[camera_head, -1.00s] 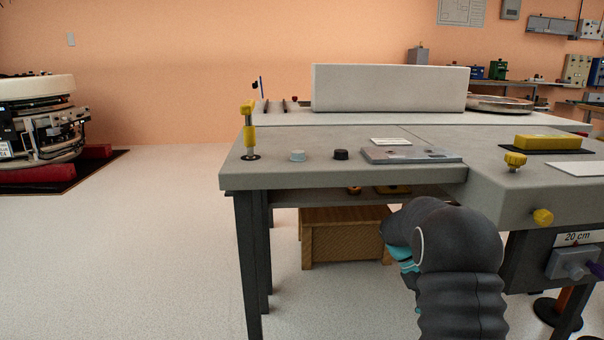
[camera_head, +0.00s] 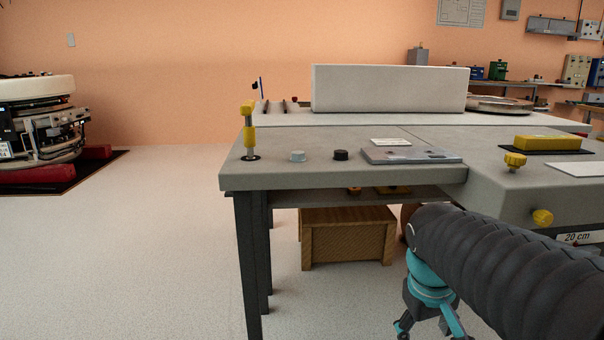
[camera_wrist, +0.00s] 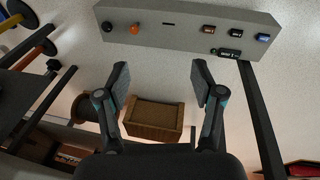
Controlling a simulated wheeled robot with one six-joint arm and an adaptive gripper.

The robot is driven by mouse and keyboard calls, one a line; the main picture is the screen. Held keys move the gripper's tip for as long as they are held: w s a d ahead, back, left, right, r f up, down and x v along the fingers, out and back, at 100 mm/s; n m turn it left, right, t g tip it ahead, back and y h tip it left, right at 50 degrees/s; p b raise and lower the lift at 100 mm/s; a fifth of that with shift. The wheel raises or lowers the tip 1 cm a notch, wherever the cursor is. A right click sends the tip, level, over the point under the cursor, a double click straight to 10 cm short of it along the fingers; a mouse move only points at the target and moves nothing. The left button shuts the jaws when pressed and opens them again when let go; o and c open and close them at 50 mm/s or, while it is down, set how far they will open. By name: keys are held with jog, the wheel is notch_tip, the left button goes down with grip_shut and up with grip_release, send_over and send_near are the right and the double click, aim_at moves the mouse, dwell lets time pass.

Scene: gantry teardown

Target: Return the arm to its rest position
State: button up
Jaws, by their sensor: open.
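My arm is in the lower right of the head view, in front of the grey table (camera_head: 340,178). My gripper (camera_head: 425,332) hangs below the arm's end, partly cut off by the bottom edge. In the wrist view my gripper (camera_wrist: 158,85) shows two fingers spread apart with nothing between them. A wooden crate (camera_wrist: 152,118) appears beyond and below the fingers; it also shows under the table in the head view (camera_head: 345,240). The gripper touches nothing that I can see.
The table carries a yellow post (camera_head: 249,130), a flat metal plate (camera_head: 410,155) and a yellow block (camera_head: 547,142). A grey panel with knobs (camera_wrist: 190,27) lies across the top of the wrist view. Open floor (camera_head: 130,240) is at the left.

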jog(key=s+a+m+t+y, duration=0.2)
jog(key=s+a+t, duration=0.25)
jog(key=s, duration=0.45)
notch_tip(320, 180, up, 8)
jog(key=p, duration=0.8)
jog(key=shift+a+g+p, duration=0.2)
jog(key=shift+g+p, duration=0.15)
jog(key=shift+g, duration=0.1)
